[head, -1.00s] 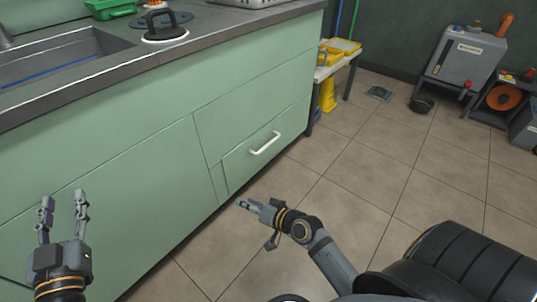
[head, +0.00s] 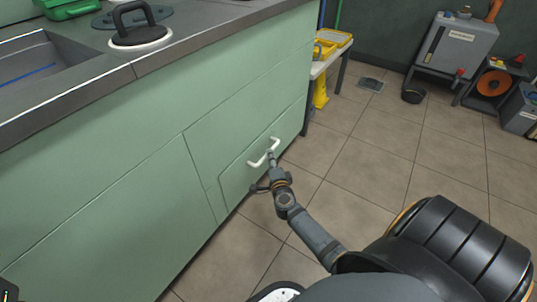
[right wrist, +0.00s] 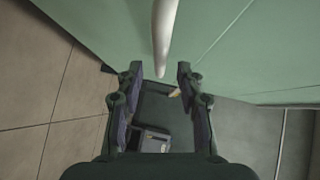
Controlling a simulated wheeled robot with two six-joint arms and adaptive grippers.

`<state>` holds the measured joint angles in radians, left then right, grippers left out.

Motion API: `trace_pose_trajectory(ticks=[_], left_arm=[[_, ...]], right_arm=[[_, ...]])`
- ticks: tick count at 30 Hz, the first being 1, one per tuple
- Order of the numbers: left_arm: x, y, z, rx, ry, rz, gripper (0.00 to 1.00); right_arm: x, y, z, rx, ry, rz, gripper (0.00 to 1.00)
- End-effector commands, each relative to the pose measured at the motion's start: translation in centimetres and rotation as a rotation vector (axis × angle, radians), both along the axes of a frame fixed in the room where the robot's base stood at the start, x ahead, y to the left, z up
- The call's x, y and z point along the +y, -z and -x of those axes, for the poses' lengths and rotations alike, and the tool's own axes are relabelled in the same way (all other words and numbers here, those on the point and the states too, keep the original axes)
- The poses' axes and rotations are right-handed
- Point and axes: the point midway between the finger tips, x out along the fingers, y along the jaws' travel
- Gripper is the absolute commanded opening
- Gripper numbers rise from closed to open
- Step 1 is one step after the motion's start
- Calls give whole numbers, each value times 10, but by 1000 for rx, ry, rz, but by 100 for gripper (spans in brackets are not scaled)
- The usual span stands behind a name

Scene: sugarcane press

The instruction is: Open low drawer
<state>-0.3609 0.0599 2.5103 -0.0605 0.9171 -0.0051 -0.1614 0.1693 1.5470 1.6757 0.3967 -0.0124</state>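The low drawer (head: 235,183) is a green front at the bottom right end of the green cabinet, and it looks flush with it. Its white bar handle (head: 256,163) also shows in the right wrist view (right wrist: 163,38), coming down from the top. My right gripper (head: 271,157) is at the handle and covers its middle in the head view. In the right wrist view its two fingers (right wrist: 158,78) are apart, with the handle's near end between the fingertips. I cannot tell whether they touch it. Only a dark scrap of my left arm shows at the bottom left corner.
The countertop (head: 205,33) with a sink (head: 35,70) and a black-handled round lid (head: 140,35) runs above the cabinet. The tiled floor (head: 350,155) right of the drawer is clear.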

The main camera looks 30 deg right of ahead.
Motion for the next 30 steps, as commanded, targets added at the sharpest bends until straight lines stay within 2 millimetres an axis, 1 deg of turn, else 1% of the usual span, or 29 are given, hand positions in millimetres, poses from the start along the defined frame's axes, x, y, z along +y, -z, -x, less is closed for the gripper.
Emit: trace_pose_trajectory(ticks=[1, 4, 7, 11, 18, 26, 27, 30], left_arm=[[0, 9, 0, 2, -2, -2, 40], [-1, 16, -1, 5, -4, -5, 40], [-2, 20, -2, 7, -6, -8, 40], [-2, 22, -2, 7, -7, -10, 40], [-2, 21, -2, 8, -8, -11, 40], [-2, 21, -2, 7, -8, -11, 40], [-2, 21, -2, 7, -8, -11, 40], [-2, 21, -2, 7, -8, -11, 40]], right_arm=[[-4, 6, -11, -3, 1, 0, 37], [-11, 7, -27, -2, 0, 0, 37], [-16, 8, -38, -1, -1, -1, 37], [-18, 8, -44, 0, -1, 1, 37], [-19, 7, -44, 0, -1, 1, 37], [-19, 7, -44, 0, -1, 1, 2], [-19, 7, -44, 0, -1, 1, 0], [-18, 7, -44, 0, -1, 1, 0]])
